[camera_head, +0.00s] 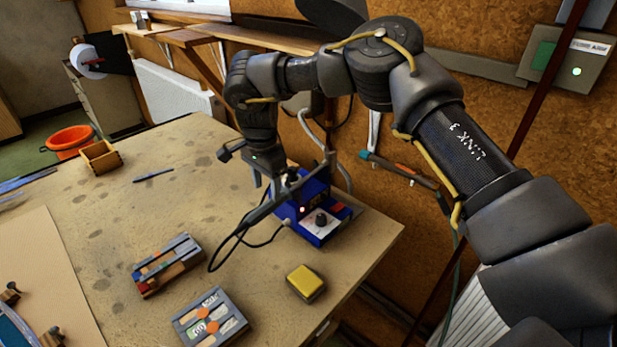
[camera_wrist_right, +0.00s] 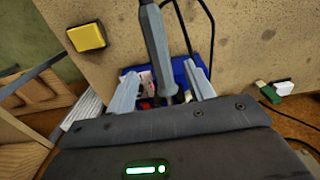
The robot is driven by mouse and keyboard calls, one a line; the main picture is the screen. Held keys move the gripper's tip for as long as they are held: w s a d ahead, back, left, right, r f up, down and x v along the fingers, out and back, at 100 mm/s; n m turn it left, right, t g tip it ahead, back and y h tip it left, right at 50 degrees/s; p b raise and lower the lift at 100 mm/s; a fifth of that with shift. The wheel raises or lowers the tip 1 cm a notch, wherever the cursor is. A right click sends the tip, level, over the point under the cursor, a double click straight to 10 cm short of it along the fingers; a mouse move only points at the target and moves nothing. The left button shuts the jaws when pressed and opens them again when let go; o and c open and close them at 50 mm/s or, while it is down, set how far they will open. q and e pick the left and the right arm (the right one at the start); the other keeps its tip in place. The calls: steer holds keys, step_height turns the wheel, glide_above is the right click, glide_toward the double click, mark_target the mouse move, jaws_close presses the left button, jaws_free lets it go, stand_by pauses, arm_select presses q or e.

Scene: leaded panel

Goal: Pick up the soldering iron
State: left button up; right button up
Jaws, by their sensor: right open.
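The soldering iron (camera_head: 257,214) has a grey handle and a dark cable that loops onto the table. It slants up at the blue soldering station (camera_head: 318,228), which has a knob and a red light. My right gripper (camera_head: 272,183) is over the station at the iron's upper end. In the right wrist view the iron (camera_wrist_right: 155,35) runs down between the two spread fingers of my right gripper (camera_wrist_right: 163,90). The gripper is open, and I cannot tell whether either finger touches the iron. The station (camera_wrist_right: 181,72) is partly hidden behind the gripper. My left gripper is not in view.
A yellow sponge (camera_head: 306,282) lies near the table's right edge. Two trays of small parts (camera_head: 167,266) (camera_head: 210,318) lie left of it. A wooden box (camera_head: 101,157) and an orange bucket (camera_head: 69,139) are farther left. The cork wall stands close behind the station.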

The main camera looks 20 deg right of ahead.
mark_target(268, 203)
steer(key=shift+f, duration=0.2)
steer(key=shift+s+f+p, duration=0.1)
steer(key=shift+f+p, duration=0.05)
steer(key=shift+p, duration=0.15)
step_height(268, 203, down, 5)
steer(key=shift+a+r+p, duration=0.1)
steer(key=shift+p, duration=1)
steer(key=shift+c, duration=0.6)
steer(key=c, duration=1)
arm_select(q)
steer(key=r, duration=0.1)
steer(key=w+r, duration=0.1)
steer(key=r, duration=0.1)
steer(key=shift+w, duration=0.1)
arm_select(e)
jaws_close()
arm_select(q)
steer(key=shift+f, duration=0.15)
